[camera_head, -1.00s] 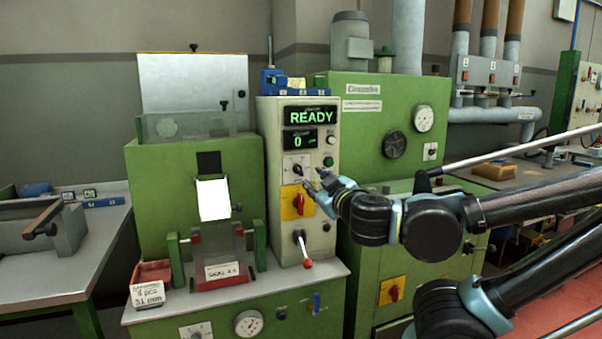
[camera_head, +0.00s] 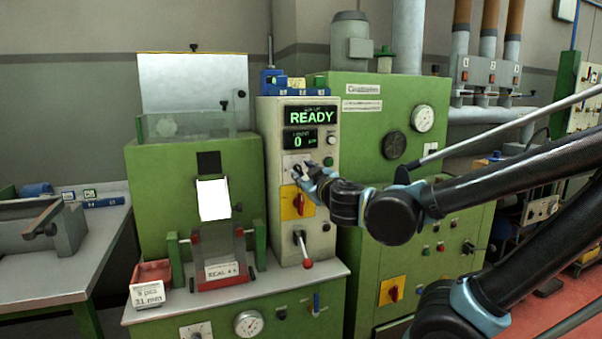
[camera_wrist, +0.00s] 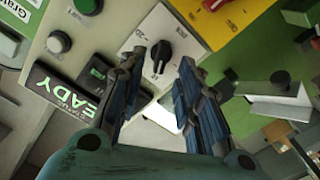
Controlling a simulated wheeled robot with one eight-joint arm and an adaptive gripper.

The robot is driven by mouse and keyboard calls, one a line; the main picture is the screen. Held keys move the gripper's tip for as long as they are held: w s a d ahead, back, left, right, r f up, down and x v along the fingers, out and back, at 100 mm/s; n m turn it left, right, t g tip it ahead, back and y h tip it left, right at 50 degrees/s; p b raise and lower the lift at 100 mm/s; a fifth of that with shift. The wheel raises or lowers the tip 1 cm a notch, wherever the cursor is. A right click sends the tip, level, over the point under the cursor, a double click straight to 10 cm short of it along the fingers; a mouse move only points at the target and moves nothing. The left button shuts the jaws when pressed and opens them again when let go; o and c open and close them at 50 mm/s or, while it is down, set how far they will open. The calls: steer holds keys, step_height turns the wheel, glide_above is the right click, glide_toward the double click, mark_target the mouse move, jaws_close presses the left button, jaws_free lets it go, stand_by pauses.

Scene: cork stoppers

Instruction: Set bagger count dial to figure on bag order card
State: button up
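The count dial is a black knob (camera_wrist: 160,56) on a white scale plate in the wrist view. In the head view its white plate (camera_head: 288,161) shows on the control column below the displays, partly covered by my gripper (camera_head: 303,173). In the wrist view my gripper (camera_wrist: 161,62) is open, its two blue-black fingers on either side of the knob; I cannot tell if they touch it. The bag order card (camera_head: 148,295) stands at the front left with a "pcs" line over "31 mm"; its count figure is too blurred to read surely.
The displays show READY (camera_head: 311,115) and 0 (camera_head: 299,141). Below the dial are a yellow plate with a red switch (camera_head: 298,203) and a red-tipped lever (camera_head: 307,262). Small buttons (camera_head: 331,140) sit right of the dial. The green bagger (camera_head: 140,200) stands left.

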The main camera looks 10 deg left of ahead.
mark_target(299, 169)
steer(key=shift+x, duration=2.2)
steer(key=c, duration=0.7)
